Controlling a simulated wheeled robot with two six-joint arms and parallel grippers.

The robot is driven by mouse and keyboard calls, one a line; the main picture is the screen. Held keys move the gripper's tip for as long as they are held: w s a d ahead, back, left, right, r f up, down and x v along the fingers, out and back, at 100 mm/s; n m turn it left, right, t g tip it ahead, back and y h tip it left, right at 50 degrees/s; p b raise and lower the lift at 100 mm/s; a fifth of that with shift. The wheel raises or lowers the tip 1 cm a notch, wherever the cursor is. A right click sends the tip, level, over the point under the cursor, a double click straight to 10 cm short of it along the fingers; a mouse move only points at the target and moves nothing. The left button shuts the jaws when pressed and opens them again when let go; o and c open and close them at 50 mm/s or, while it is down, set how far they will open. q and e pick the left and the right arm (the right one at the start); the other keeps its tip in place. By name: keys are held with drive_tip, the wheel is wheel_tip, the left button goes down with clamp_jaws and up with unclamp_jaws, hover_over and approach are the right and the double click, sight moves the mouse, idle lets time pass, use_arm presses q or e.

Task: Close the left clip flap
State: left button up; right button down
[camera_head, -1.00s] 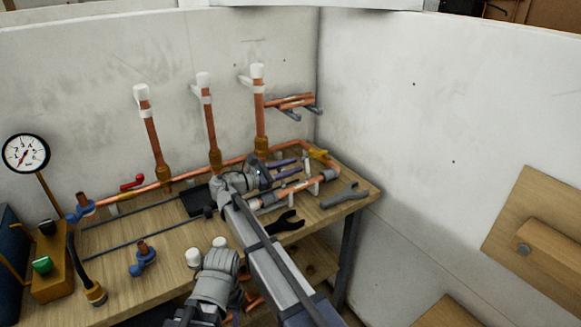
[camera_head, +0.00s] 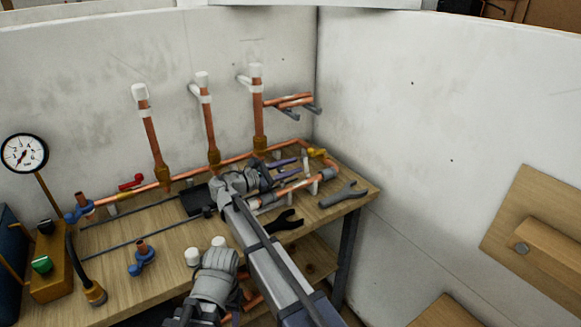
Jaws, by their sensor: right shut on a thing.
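My right gripper (camera_head: 268,175) reaches over the back right of the workbench (camera_head: 190,235), by the copper pipe run. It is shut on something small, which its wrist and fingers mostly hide. Purple strips (camera_head: 288,174) and a pale upright piece (camera_head: 305,166) show just right of it. White clips hold the left riser (camera_head: 151,135), the middle riser (camera_head: 209,128) and the right riser (camera_head: 259,118) at the wall. I cannot make out which piece is the left clip flap. My left arm (camera_head: 214,285) shows low in the middle; its fingers are not clear.
Long thin rods (camera_head: 140,238) lie at the left. A blue fitting (camera_head: 142,261) stands near the front. A pressure gauge (camera_head: 24,153) stands far left.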

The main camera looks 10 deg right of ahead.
drive_tip(key=shift+s+d+m, duration=0.1)
drive_tip(key=shift+s+m, duration=0.1)
drive_tip(key=shift+m, duration=0.3)
idle(0.5)
drive_tip(key=c, duration=0.7)
unclamp_jaws()
drive_tip(key=shift+c, duration=0.2)
